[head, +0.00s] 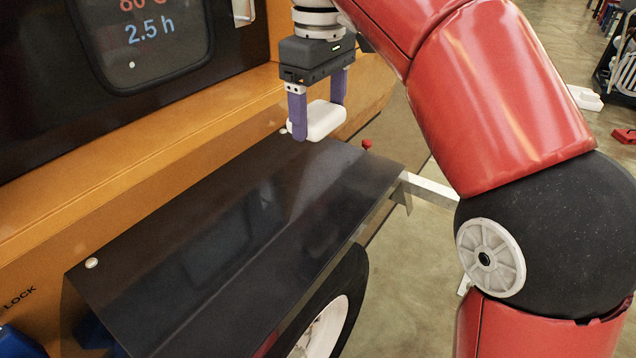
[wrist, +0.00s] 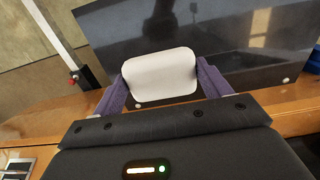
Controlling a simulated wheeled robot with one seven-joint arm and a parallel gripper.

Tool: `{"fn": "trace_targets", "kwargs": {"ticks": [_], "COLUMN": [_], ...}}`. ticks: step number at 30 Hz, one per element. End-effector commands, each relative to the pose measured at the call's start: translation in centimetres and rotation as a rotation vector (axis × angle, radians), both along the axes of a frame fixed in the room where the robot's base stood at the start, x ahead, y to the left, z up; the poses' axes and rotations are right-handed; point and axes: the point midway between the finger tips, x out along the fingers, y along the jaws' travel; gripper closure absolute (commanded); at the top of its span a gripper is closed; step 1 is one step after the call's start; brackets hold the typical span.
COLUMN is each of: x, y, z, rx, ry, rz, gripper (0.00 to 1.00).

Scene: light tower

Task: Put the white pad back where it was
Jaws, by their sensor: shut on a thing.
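The white pad (head: 319,120) is a rounded white block between the two purple fingers of my gripper (head: 317,117). My gripper is shut on it, with a finger at each end. In the head view it is at the far end of the dark sloping panel (head: 230,225). In the wrist view the pad (wrist: 160,75) is between the fingers of my gripper (wrist: 161,82), with the dark panel (wrist: 245,60) behind it. I cannot tell whether the pad touches the panel.
An orange body (head: 150,150) with a dark display (head: 150,40) runs along the left. A wheel (head: 325,325) is under the panel. A white bar (head: 430,188) and a red knob (head: 367,145) are beside the panel's far end. The panel's top is clear.

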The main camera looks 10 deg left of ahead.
Motion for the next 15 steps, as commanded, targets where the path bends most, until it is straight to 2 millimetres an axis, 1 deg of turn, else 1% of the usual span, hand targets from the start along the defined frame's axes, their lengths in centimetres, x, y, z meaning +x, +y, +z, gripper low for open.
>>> {"fn": "trace_targets", "kwargs": {"ticks": [1, 3, 6, 9, 15], "x": [-0.1, -0.1, -0.1, -0.1, 0.0], "y": [0.0, 0.0, 0.0, 0.0, 0.0], "z": [-2.0, -3.8, -5.8, -7.1, -8.3], "rx": [-0.002, -0.001, -0.001, -0.001, 0.0], "ry": [0.003, 0.002, 0.002, 0.001, 0.001], "rz": [0.001, 0.001, 0.001, 0.001, 0.001], "gripper": [0.42, 0.42, 0.42, 0.42, 0.42]}}
